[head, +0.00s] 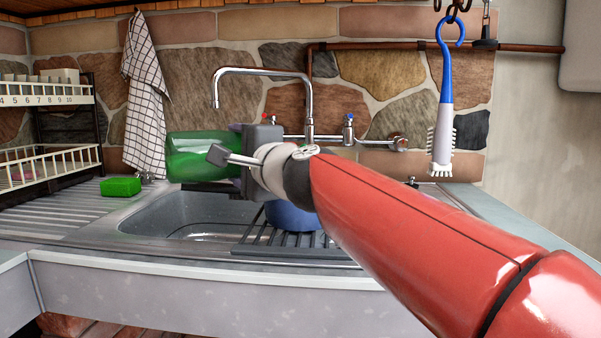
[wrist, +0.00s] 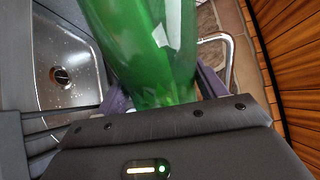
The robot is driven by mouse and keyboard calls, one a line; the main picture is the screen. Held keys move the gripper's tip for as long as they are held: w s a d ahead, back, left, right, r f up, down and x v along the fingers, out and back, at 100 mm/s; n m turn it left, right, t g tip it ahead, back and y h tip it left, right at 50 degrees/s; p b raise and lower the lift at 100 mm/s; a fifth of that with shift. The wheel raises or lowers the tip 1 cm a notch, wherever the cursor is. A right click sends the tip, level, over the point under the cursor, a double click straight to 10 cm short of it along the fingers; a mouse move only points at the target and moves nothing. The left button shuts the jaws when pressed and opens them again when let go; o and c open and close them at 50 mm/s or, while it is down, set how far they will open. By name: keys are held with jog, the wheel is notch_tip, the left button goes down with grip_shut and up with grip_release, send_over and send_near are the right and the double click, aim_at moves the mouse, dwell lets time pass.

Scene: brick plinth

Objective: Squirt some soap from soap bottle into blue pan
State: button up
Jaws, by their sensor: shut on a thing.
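The soap bottle (head: 198,156) is green and see-through. In the head view it lies on its side in the air above the sink, its left end free and its right end at my gripper. My gripper (wrist: 152,98) is shut on the bottle, which also fills the upper middle of the wrist view (wrist: 150,45). I cannot make out the bottle's nozzle. The blue pan (head: 292,216) sits at the right of the sink, behind the dark rack bars, and is partly hidden by my arm. The bottle is up and to the left of the pan.
The metal sink (head: 190,212) has an open basin. A chrome faucet (head: 262,71) rises behind it. A green sponge (head: 121,187) lies on the left drainboard beside a white rack (head: 50,158). A checked towel (head: 146,95) and a blue-handled brush (head: 443,95) hang at the back.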

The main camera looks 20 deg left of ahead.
jog(key=shift+f+m, duration=0.1)
jog(key=shift+m, duration=0.3)
dwell(0.8)
jog(key=shift+w+d+r+m+p, duration=0.1)
jog(key=shift+w+r+m+p, duration=0.05)
jog(key=shift+r+m+p, duration=0.35)
jog(key=shift+w+d+r+m+p, duration=0.1)
jog(key=shift+r+m+p, duration=0.3)
jog(key=shift+r, duration=0.1)
dwell(1.8)
jog(key=shift+w+d+r+m, duration=0.15)
jog(key=shift+w+r+m, duration=0.1)
jog(key=shift+r+m, duration=0.4)
jog(key=shift+w+d+r+m, duration=0.15)
jog(key=shift+w+r+m, duration=0.1)
jog(key=shift+r+m, duration=0.35)
dwell(2.5)
jog(key=shift+s+a+f+n, duration=0.15)
jog(key=shift+s+f+n, duration=0.15)
jog(key=shift+f+n, duration=0.4)
jog(key=shift+s+a+f+n, duration=0.15)
jog(key=shift+s+f+n, duration=0.1)
jog(key=shift+f+n, duration=0.4)
